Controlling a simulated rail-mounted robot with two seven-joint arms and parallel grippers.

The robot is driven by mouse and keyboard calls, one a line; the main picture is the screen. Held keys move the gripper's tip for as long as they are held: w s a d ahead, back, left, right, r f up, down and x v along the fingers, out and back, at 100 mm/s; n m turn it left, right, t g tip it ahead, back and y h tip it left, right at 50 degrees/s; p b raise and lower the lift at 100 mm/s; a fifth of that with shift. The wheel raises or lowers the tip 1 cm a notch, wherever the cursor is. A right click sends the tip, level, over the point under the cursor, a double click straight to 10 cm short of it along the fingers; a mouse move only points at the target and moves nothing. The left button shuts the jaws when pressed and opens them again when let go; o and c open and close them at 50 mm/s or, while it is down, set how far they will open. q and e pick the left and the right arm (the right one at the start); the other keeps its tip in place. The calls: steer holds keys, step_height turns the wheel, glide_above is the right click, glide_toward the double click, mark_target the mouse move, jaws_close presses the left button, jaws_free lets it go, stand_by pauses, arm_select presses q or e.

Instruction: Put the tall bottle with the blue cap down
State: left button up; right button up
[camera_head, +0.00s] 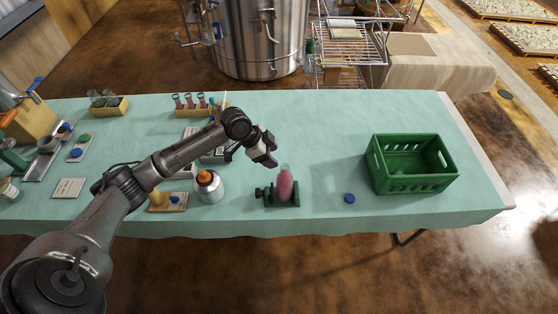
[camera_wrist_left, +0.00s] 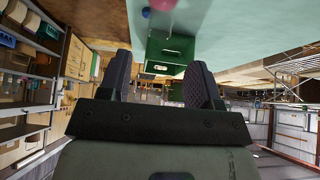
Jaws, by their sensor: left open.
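A bottle with pink-red contents (camera_head: 285,186) stands upright at a small dark green stand (camera_head: 270,197) near the table's front edge. Its top looks clear, and I see no blue cap on it. A loose blue cap (camera_head: 349,198) lies on the cloth to its right. My left gripper (camera_head: 267,158) is just above and left of the bottle, apart from it. In the left wrist view its two fingers (camera_wrist_left: 158,62) are spread with nothing between them. Part of the pink bottle (camera_wrist_left: 161,5) and the blue cap (camera_wrist_left: 146,12) show at that view's top edge. My right gripper is not in view.
A green crate (camera_head: 417,183) stands at the right; something green inside is unclear. A silver container with an orange top (camera_head: 208,186) stands left of the stand. A rack with red tubes (camera_head: 194,111) is farther back. The cloth between rack and crate is clear.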

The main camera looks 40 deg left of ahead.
arm_select(q)
steer(key=s+d+f+n+g+y, duration=0.1)
steer(key=s+d+f, duration=0.4)
steer(key=s+d, duration=0.25)
steer(key=s+d+f, duration=0.5)
steer(key=s+d, duration=0.2)
steer(key=s, duration=0.2)
steer(key=s+d+n+y, duration=0.1)
steer(key=s+n, duration=0.2)
steer(key=s, duration=0.4)
steer(key=s+d+r+n+y, duration=0.1)
steer(key=s+n+y, duration=0.1)
steer(key=s, duration=0.5)
steer(key=shift+s+n, duration=0.3)
steer(key=shift+n, duration=0.2)
